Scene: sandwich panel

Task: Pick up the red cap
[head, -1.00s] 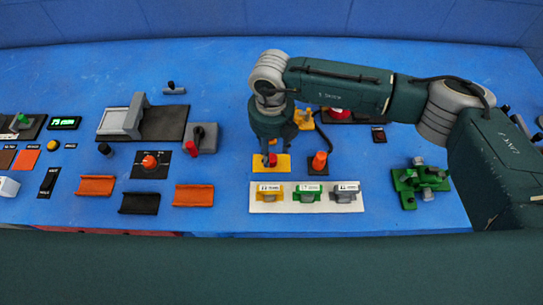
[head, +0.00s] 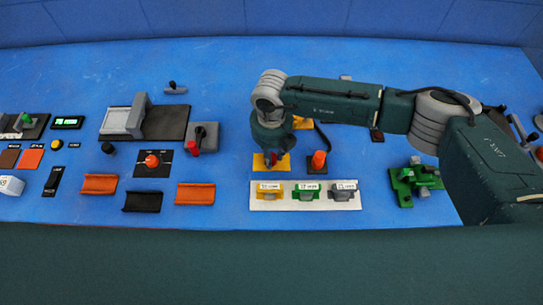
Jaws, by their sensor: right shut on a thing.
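My right gripper (head: 271,160) reaches down over the small yellow plate (head: 259,166) in front of the middle of the panel. It is shut on a small red piece (head: 280,157), which I take for the red cap. The fingers hide most of it, and I cannot tell whether it is clear of the plate. My left gripper is not in view.
An orange-red cylinder on a dark plate (head: 318,160) stands close to the right of the gripper. A white strip with yellow, green and grey holders (head: 305,205) lies in front. A grey box (head: 202,138) with a red knob is to the left. Green fixture (head: 416,182) at right.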

